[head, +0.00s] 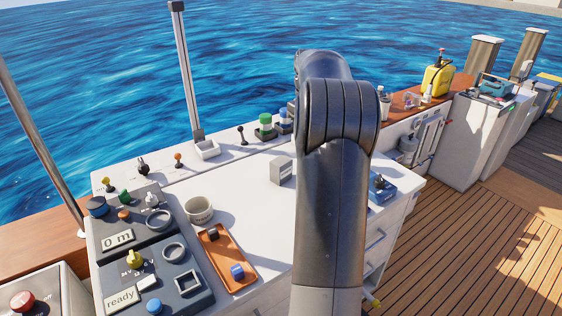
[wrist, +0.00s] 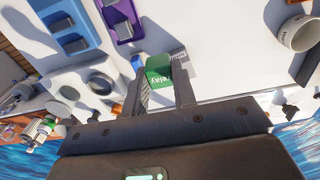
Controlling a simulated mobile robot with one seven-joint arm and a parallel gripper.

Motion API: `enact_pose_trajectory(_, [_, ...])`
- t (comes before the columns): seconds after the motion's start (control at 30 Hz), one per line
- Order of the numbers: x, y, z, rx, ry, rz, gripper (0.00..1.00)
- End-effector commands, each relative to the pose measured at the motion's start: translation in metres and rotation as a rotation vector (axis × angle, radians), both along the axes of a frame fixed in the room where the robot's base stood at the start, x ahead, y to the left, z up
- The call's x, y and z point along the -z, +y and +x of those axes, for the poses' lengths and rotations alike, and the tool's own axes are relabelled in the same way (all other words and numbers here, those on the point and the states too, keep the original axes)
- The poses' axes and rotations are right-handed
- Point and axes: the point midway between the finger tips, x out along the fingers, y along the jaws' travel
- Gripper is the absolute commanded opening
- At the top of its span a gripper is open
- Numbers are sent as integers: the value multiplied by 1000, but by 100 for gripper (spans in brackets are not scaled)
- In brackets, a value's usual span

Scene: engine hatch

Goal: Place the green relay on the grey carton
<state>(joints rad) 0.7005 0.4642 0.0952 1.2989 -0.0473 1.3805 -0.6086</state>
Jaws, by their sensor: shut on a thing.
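The green relay (wrist: 158,68), a small block with white lettering, is between the two fingertips of my gripper (wrist: 160,88) in the wrist view. My gripper is shut on it. The grey carton (head: 281,171) stands upright on the white counter in the head view, just left of my arm. In the wrist view, a pale grey lettered surface shows beside the relay; I cannot tell whether it is the carton or whether the relay touches it. My arm hides my gripper and the relay in the head view.
An orange tray (head: 228,258) with small parts and a beige mug (head: 198,210) stand left on the counter (head: 250,190). Control panels (head: 135,248) fill the near left. Knobs and a lever (head: 241,135) line the back edge.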

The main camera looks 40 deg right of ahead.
Motion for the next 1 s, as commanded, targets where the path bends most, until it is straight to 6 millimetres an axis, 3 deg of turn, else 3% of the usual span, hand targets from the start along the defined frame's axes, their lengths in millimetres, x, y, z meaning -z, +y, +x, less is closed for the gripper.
enact_pose_trajectory(0.17, [3, -8, 8, 0, -2, 4, 2])
enact_pose_trajectory(0.63, [61, 44, 88, 0, -2, 4, 2])
enact_pose_trajectory(0.87, [71, 52, 100, 2, -2, 3, 2])
enact_pose_trajectory(1.0, [89, 52, 99, 2, 0, 5, 2])
